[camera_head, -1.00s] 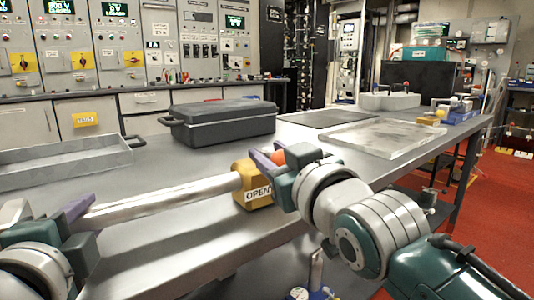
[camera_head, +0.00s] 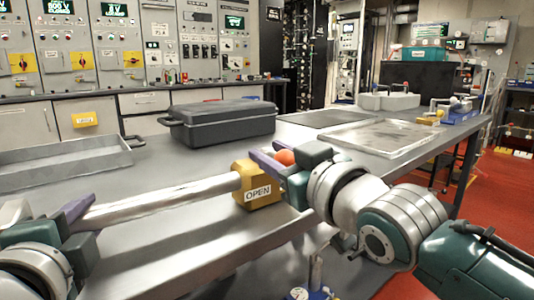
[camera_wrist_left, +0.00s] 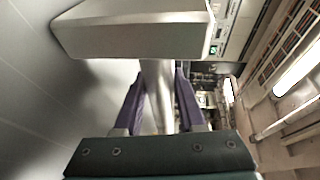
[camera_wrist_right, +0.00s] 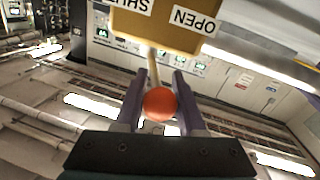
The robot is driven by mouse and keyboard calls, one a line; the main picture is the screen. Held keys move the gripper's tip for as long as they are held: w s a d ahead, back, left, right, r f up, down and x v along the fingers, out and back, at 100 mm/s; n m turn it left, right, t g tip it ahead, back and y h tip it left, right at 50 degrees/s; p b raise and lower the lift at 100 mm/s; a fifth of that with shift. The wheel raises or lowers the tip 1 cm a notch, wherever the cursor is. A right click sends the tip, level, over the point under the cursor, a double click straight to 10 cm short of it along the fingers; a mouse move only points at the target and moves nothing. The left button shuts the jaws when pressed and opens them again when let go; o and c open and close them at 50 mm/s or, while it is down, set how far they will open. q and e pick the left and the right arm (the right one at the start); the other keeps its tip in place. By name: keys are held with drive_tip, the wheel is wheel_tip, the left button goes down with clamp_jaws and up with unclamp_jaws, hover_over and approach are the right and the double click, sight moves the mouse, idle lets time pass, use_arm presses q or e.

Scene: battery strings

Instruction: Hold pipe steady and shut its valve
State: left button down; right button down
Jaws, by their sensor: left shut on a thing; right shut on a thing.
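A silver pipe (camera_head: 165,200) runs level over the table's front edge to a yellow valve block (camera_head: 258,184) labelled OPEN. My left gripper (camera_head: 78,214) is shut on the pipe's left end; the pipe passes between its purple fingers in the left wrist view (camera_wrist_left: 158,95). My right gripper (camera_head: 276,160) is shut on the valve's handle, with the orange knob (camera_head: 285,157) between its fingers. In the right wrist view, the knob (camera_wrist_right: 159,104) sits on a pale stem below the yellow block (camera_wrist_right: 165,22), which shows OPEN and part of a SHUT label.
A grey table (camera_head: 180,166) lies beneath the pipe. A dark case (camera_head: 222,123), a shallow grey tray (camera_head: 65,160) and a pale flat panel (camera_head: 375,138) rest farther back. The tabletop between the tray and the case is clear.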

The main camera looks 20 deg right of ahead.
drive_tip(key=y, duration=0.1)
drive_tip(key=n+y, duration=0.1)
drive_tip(key=d+n+y, duration=0.1)
drive_tip(key=shift+w+r+g, duration=0.1)
drive_tip(key=shift+r+g, duration=0.15)
drive_tip(key=shift+g, duration=0.15)
drive_tip(key=d+n+g+y, duration=0.1)
drive_tip(key=n+g+y, duration=0.1)
drive_tip(key=y, duration=0.1)
drive_tip(key=d+n+g+y, duration=0.1)
drive_tip(key=n+y, duration=0.1)
drive_tip(key=shift+w+d+f+g, duration=0.15)
drive_tip(key=shift+w+d+g, duration=0.15)
drive_tip(key=shift+w+d, duration=0.1)
drive_tip(key=shift+f, duration=0.1)
drive_tip(key=c, duration=0.5)
unclamp_jaws()
drive_tip(key=shift+s, duration=0.1)
drive_tip(key=shift+a, duration=0.1)
drive_tip(key=v, duration=1.2)
drive_tip(key=shift+c, duration=0.4)
